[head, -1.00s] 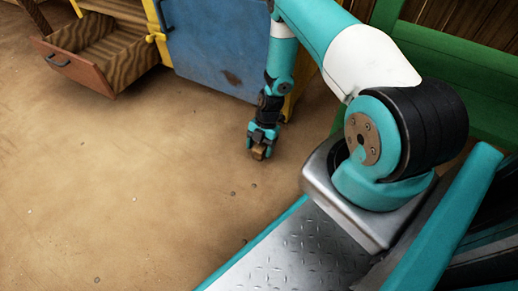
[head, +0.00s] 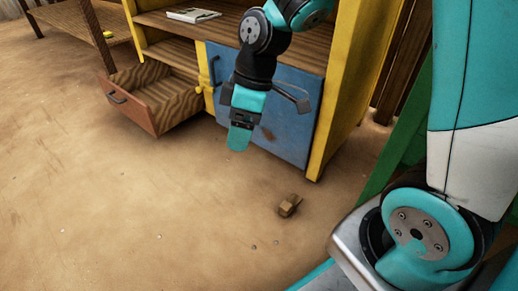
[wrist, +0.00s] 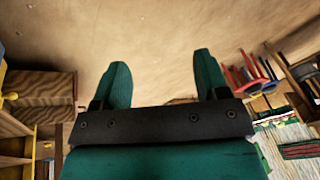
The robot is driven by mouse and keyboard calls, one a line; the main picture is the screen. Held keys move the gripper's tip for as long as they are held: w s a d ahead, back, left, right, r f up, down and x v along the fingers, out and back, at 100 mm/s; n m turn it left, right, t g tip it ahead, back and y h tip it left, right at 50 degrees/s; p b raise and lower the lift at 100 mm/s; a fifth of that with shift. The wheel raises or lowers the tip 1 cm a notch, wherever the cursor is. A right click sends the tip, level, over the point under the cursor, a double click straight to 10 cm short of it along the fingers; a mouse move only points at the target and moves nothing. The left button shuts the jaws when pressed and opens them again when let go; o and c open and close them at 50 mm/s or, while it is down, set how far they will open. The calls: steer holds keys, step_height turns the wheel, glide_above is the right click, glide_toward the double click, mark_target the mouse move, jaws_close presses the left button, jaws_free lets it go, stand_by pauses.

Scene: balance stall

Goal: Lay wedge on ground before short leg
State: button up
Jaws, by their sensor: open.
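A small brown wooden wedge (head: 289,205) lies on the sandy ground in the head view, in front of the cabinet's yellow corner post (head: 328,125) with a visible gap between them. Whether that post is the short leg cannot be told. My gripper (head: 239,138) is up and to the left of the wedge in the picture, in front of the blue door, seen edge-on. In the wrist view my gripper (wrist: 162,80) has its two teal fingers wide apart with nothing between them. The wedge is not visible there.
The cabinet has a blue door (head: 285,128), an open wooden drawer (head: 150,98) jutting out at left, and a shelf with a booklet (head: 194,15). A wooden table (head: 85,22) stands behind at far left. The ground at front left is clear.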

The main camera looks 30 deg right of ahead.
steer(key=s+a+r+m, duration=0.2)
steer(key=s+r, duration=0.2)
steer(key=s, duration=0.3)
steer(key=s+a+r+m, duration=0.2)
steer(key=s+r, duration=0.2)
steer(key=s, duration=0.3)
steer(key=shift+s+m, duration=0.15)
steer(key=shift+m, duration=0.25)
steer(key=shift+a, duration=0.15)
